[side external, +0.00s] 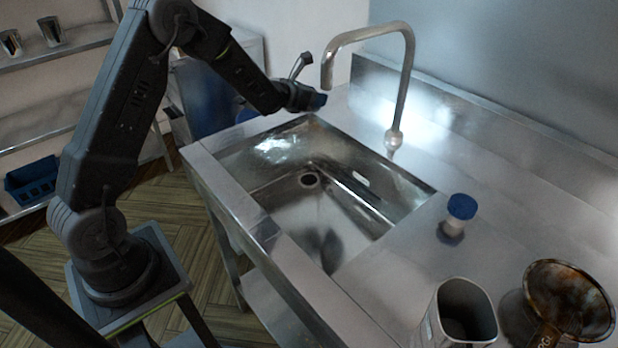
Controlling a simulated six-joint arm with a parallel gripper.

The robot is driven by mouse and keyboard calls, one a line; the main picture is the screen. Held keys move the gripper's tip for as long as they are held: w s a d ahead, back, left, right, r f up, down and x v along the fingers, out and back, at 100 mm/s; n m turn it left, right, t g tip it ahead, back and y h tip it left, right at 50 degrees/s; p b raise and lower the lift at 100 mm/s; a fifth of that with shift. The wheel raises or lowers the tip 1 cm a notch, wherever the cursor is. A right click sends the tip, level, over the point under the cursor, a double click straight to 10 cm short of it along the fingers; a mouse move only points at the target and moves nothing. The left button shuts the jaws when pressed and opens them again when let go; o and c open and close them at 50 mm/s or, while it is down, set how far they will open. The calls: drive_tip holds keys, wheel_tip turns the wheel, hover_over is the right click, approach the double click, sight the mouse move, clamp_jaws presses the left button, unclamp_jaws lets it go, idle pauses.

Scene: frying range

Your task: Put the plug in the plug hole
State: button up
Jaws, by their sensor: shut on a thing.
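The plug hole (309,180) is a dark round opening in the floor of the steel sink (290,205), toward its back left. No plug shows in it. My gripper (312,99) is above the sink's far left corner, up and away from the hole. It is small and dark here, and shut on a small dark blue piece (319,101) at its tip. I cannot tell for sure that this piece is the plug. The fingers are hard to make out.
A curved tap (405,75) rises behind the sink, with its spout near my gripper. A blue-capped jar (460,212), a metal container (460,320) and a brown-stained strainer or pan (570,300) stand on the counter at right. Sink walls surround the hole; the basin looks empty.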

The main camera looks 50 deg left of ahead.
wheel_tip(320, 180, down, 26)
drive_tip(key=shift+f, duration=0.1)
idle(0.3)
drive_tip(key=shift+f, duration=0.1)
drive_tip(key=o, duration=0.9)
drive_tip(key=shift+v, duration=3.8)
drive_tip(key=shift+w, duration=0.1)
